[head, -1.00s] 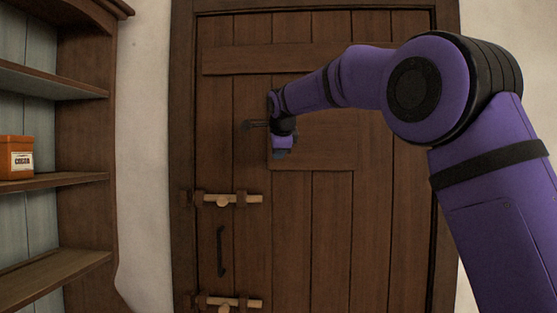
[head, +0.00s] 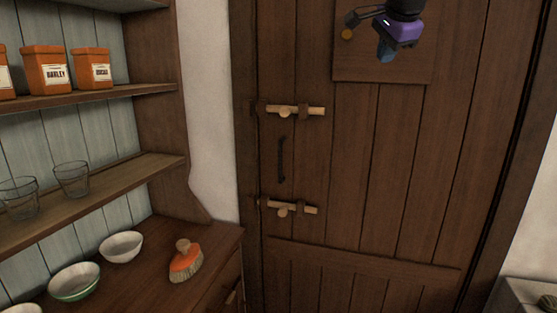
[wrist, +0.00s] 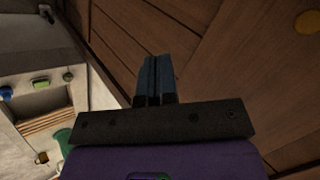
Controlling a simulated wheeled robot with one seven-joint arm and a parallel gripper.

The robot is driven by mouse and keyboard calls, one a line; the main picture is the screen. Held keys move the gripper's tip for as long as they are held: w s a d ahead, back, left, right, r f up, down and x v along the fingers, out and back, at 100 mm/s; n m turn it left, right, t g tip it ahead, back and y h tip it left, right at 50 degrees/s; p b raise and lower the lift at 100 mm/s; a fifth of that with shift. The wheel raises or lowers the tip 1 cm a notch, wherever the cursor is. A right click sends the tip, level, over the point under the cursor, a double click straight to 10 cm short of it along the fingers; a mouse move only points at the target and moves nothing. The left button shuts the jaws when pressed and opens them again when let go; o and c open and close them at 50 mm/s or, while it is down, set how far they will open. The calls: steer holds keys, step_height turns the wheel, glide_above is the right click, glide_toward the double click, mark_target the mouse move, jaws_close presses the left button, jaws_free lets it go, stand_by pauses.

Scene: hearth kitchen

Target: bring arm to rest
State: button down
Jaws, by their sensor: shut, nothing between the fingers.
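My gripper (head: 386,50) is at the top of the head view, in front of the upper part of a dark wooden door (head: 350,170). Its blue fingers point down. In the wrist view the two fingers (wrist: 154,78) lie side by side, shut, with nothing between them. Most of my arm is outside the head view.
The door has two wooden bolts, an upper one (head: 294,111) and a lower one (head: 290,208), and a dark pull handle (head: 281,159). At left, a shelf unit (head: 95,192) holds orange canisters (head: 92,68), glasses (head: 72,180), bowls (head: 121,246) and an orange brush (head: 186,262).

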steer(key=s+d+f+n+g, duration=0.1)
steer(key=s+f+n, duration=0.4)
steer(key=s, duration=0.7)
steer(key=s+d+f+n+g, duration=0.1)
steer(key=s+d+f+n, duration=0.1)
steer(key=s+f+n, duration=0.3)
steer(key=s+d+f+n+g, duration=0.1)
steer(key=s+f+n, duration=0.3)
steer(key=s+f, duration=0.8)
steer(key=s+d, duration=0.1)
steer(key=s, duration=0.5)
steer(key=shift+s+d+n, duration=0.2)
steer(key=shift+s+n, duration=0.15)
steer(key=shift+n, duration=0.05)
